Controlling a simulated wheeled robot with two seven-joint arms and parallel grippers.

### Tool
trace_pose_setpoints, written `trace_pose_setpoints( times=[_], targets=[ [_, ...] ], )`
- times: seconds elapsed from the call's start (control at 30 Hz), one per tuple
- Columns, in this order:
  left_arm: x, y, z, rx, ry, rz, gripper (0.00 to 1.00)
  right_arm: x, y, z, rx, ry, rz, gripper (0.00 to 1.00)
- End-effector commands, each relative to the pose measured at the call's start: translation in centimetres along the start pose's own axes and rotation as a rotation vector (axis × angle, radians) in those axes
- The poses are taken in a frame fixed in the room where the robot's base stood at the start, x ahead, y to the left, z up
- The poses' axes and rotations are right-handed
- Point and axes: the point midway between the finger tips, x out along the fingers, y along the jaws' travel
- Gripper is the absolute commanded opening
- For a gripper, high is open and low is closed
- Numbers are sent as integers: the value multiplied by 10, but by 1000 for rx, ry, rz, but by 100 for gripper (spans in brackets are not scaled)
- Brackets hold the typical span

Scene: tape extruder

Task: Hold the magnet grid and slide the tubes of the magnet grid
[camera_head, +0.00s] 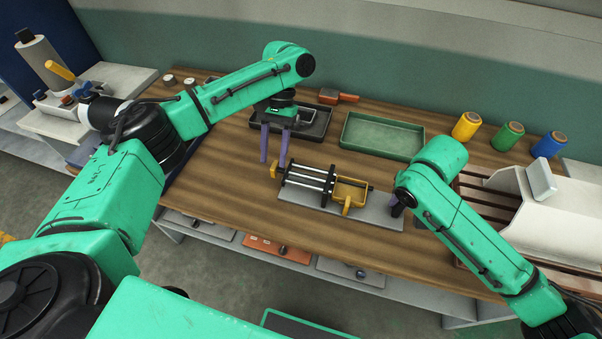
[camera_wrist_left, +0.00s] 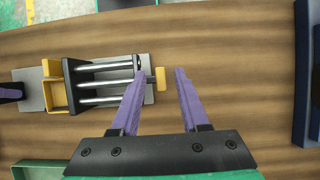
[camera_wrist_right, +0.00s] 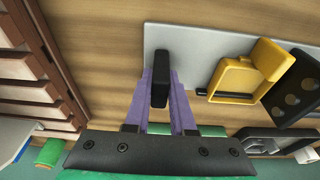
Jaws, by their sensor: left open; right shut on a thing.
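The magnet grid is a grey base plate (camera_head: 377,208) carrying silver tubes (camera_head: 307,179) between black end plates, with a yellow frame (camera_head: 351,192) on its right. A yellow end piece (camera_wrist_left: 160,78) sticks out at the tube end. My left gripper (camera_head: 273,160) is open and empty just left of that end; in the left wrist view its fingers (camera_wrist_left: 160,72) appear on either side of the yellow piece, but I cannot tell at what height. My right gripper (camera_head: 397,207) is shut on a black block (camera_wrist_right: 160,80) at the plate's right end.
A green tray (camera_head: 383,136) and a dark tray (camera_head: 314,128) lie behind the grid. Yellow, green and blue spools (camera_head: 509,136) stand at the back right. A white machine (camera_head: 535,205) fills the right side. The wooden table (camera_head: 225,190) is clear left of the grid.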

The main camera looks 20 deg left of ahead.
Motion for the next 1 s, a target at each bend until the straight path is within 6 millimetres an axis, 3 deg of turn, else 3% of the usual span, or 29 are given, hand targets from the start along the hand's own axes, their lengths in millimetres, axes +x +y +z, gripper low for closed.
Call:
trace_pose_setpoints(
  times=[0.2, 0.5, 0.6, 0.63, 1.0],
  targets=[
    [26, 0, 0, -2, 1, 1, 45, 0, 0, 0, 0, 1, -1, 0],
    [29, 0, -1, -2, 3, 1, 45, 0, 0, 0, 0, 1, -1, 0],
    [29, 0, -1, -2, 2, 1, 7, 0, 0, 0, 0, 1, -1, 0],
    [29, 0, -1, -2, 2, 1, 0, 0, 0, 0, 0, 1, -1, 0],
    [28, 0, -1, -2, 2, 1, 0, 0, 0, 0, 0, 1, -1, 0]
  ],
)
